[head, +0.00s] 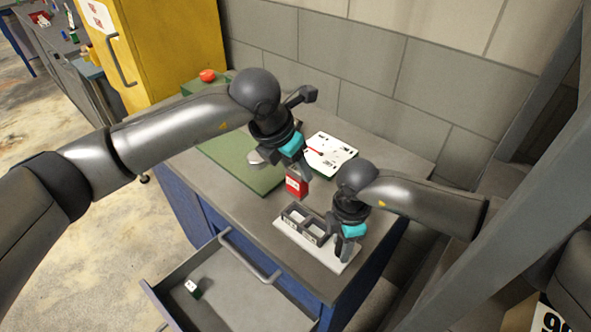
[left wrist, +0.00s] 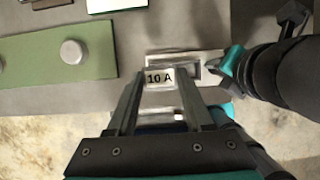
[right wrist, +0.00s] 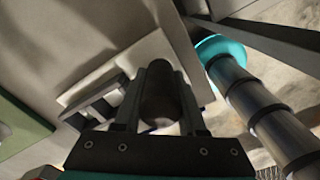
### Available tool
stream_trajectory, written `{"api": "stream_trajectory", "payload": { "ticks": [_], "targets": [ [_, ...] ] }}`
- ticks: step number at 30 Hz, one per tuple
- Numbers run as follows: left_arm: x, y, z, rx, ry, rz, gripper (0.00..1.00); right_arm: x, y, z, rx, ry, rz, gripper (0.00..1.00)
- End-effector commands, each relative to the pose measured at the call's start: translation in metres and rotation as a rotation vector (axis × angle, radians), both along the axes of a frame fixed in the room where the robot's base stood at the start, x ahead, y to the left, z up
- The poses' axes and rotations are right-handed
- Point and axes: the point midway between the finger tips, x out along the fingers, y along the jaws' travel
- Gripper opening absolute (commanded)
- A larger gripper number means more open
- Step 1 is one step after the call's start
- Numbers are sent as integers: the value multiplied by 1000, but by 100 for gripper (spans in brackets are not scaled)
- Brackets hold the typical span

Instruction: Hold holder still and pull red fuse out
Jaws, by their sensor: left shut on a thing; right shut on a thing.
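The red fuse (head: 295,188) is in my left gripper (head: 293,174), above the far left end of the holder. Its white top reads "10 A" in the left wrist view (left wrist: 159,78). A small gap shows between the fuse and the holder. The fuse holder is a pale plate (head: 332,262) with dark grey open slots on the bench. My right gripper (head: 347,246) is shut at the holder's right end. In the right wrist view its fingers (right wrist: 165,75) close on a dark rounded post of the holder; their tips partly hide it.
A green panel (head: 232,160) with a silver knob lies on the bench (head: 252,205) to the left. A white board (head: 333,150) lies behind the grippers. The drawer (head: 222,291) in front is open, with a small white-and-green piece (head: 192,287) inside. A block wall stands behind.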

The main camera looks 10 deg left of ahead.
Motion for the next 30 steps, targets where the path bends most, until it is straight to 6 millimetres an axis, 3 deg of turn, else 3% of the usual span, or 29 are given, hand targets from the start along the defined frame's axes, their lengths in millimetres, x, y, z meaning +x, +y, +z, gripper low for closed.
{"api": "stream_trajectory", "payload": {
  "ticks": [1,2,10,21,26,30],
  "targets": [
    [0,0,0,-1,-1,0,0,1,1,1,2,-2,0,0],
    [0,0,0,-1,-1,0,0,1,1,1,2,-2,0,42],
    [0,0,0,-1,-1,0,0,0,0,0,1,-1,0,73],
    [0,0,0,-1,-1,0,0,1,0,6,2,-2,0,75],
    [0,0,0,-1,-1,0,0,1,0,32,2,-3,0,75],
    [0,0,0,-1,-1,0,0,1,0,63,2,-4,0,75]
  ]
}}
